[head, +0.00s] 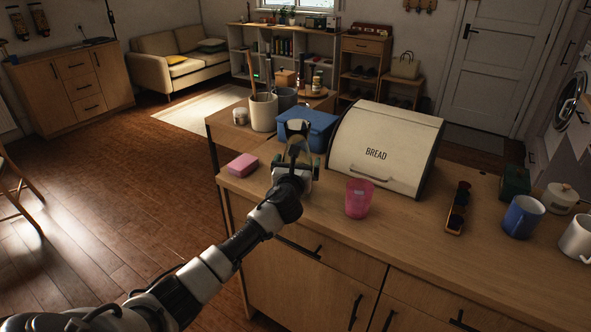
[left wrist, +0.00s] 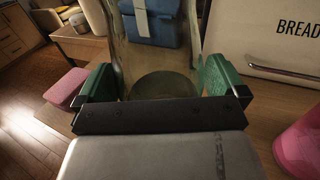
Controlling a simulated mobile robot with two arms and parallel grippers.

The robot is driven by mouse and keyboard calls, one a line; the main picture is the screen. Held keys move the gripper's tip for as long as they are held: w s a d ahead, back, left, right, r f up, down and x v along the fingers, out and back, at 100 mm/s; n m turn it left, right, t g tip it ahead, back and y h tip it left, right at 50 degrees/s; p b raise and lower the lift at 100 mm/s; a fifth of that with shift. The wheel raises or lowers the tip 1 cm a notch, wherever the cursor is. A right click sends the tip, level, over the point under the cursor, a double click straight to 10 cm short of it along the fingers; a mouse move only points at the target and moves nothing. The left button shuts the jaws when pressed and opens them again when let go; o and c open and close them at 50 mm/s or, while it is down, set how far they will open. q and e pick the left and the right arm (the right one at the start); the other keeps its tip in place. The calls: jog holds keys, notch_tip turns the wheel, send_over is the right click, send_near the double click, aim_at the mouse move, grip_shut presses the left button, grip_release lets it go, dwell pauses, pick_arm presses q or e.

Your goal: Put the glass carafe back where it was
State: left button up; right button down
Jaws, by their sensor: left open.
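The glass carafe (head: 299,136) is clear glass and stands on the wooden counter between the blue box and my left gripper. My left gripper (head: 297,163) is open, with its green-padded fingers on either side of the carafe. In the left wrist view the carafe (left wrist: 160,55) shows between the two fingers, with its round base near the palm. Whether the pads touch the glass I cannot tell. My gripper and wrist hide part of the carafe's lower side in the head view. My right gripper is not in view.
The cream bread box (head: 385,140) stands close on the right, the blue box (head: 318,126) behind. A pink block (head: 243,165) lies left and a pink cup (head: 358,199) stands right of the gripper. The front counter strip is mostly clear.

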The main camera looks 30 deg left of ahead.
pick_arm(q)
jog(key=v, duration=1.2)
jog(key=s+d+f+n+g+h, duration=0.1)
jog(key=s+d+f+n+h, duration=0.15)
jog(key=d+f+n, duration=0.35)
jog(key=s+d+f+n+g+h, duration=0.2)
jog(key=d+f+n+h, duration=0.15)
jog(key=f+n, duration=0.4)
jog(key=s+f+n+g, duration=0.2)
jog(key=s+f+n, duration=0.15)
jog(key=f, duration=0.75)
jog(key=s+f+n+g, duration=0.2)
jog(key=s+f, duration=0.3)
jog(key=f, duration=0.6)
jog(key=s+f+n+g, duration=0.5)
jog(key=s+f+n, duration=0.1)
jog(key=s+f, duration=1.1)
jog(key=s+f+n+g, duration=0.2)
jog(key=s, duration=0.7)
jog(key=s+f+n+g, duration=0.1)
jog(key=s+f+n, duration=0.1)
jog(key=s, duration=0.8)
jog(key=shift+f+n+g, duration=0.3)
jog(key=shift+f+g, duration=0.1)
jog(key=shift+f, duration=0.2)
jog(key=shift+d, duration=0.1)
